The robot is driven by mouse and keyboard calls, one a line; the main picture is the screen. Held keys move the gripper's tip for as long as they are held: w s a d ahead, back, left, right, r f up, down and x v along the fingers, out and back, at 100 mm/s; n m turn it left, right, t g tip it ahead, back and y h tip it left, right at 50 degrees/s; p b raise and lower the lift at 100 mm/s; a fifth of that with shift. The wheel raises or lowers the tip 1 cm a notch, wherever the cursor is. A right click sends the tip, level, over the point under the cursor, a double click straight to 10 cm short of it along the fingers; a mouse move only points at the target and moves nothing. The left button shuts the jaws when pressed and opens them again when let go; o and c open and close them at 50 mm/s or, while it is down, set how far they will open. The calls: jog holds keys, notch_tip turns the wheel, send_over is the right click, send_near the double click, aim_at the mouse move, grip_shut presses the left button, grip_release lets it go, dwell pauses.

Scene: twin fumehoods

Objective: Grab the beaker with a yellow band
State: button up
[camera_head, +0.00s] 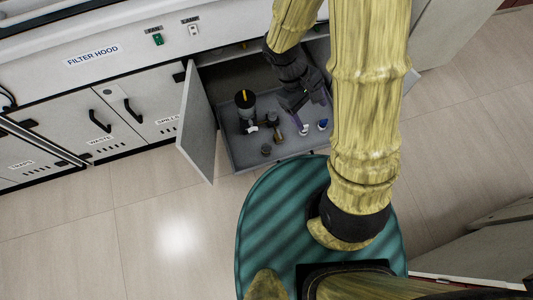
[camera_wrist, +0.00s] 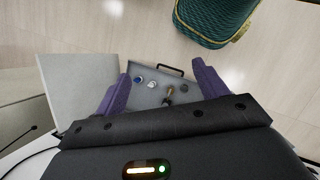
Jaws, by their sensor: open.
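A dark cylindrical vessel with a yellow band (camera_head: 244,98) stands at the left back of the pulled-out grey drawer (camera_head: 236,155) in the head view. The yellow shows as a short stripe on its upper part. My gripper (camera_head: 311,112) is over the right part of the drawer, to the right of the vessel and apart from it. Its purple fingers are spread and empty. In the wrist view my gripper (camera_wrist: 160,70) is open above the drawer. I cannot make out the banded vessel there; the gripper body may hide it.
Small brown bottles (camera_head: 277,134), a white-topped item (camera_head: 303,130) and a blue-capped one (camera_head: 323,125) stand in the drawer. An open cabinet door (camera_head: 197,125) borders it on the left. Floor to the left is clear.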

jog(key=w+a+f+n+t+h+b, duration=0.15)
jog(key=f+n+b, duration=0.35)
jog(key=f, duration=0.6)
jog(key=w+a+f+n+t+h+b, duration=0.1)
jog(key=a+f+n+t+h+b, duration=0.25)
jog(key=f+b, duration=0.6)
jog(key=w+a+f+n+t+h+b, duration=0.15)
jog(key=f+n+b, duration=0.3)
jog(key=f, duration=0.75)
jog(key=s+a+f+n+t+y+b, duration=0.1)
jog(key=a+f+n+t+b, duration=0.3)
jog(key=f, duration=0.9)
jog(key=s+a+f+n+t+y+b, duration=0.1)
jog(key=a+f+n+t+y+b, duration=0.2)
jog(key=a+f+b, duration=0.5)
notch_tip(320, 180, down, 5)
jog(key=shift+r+n+t+y+b, duration=0.15)
jog(key=shift+n+t+y+b, duration=0.2)
jog(key=shift+n+b, duration=0.55)
jog(key=shift+s, duration=0.1)
jog(key=b+x, duration=0.6)
jog(key=x, duration=0.5)
jog(key=shift+d, duration=0.15)
jog(key=shift+w+d, duration=0.25)
jog(key=shift+w, duration=0.25)
jog(key=shift+f, duration=0.25)
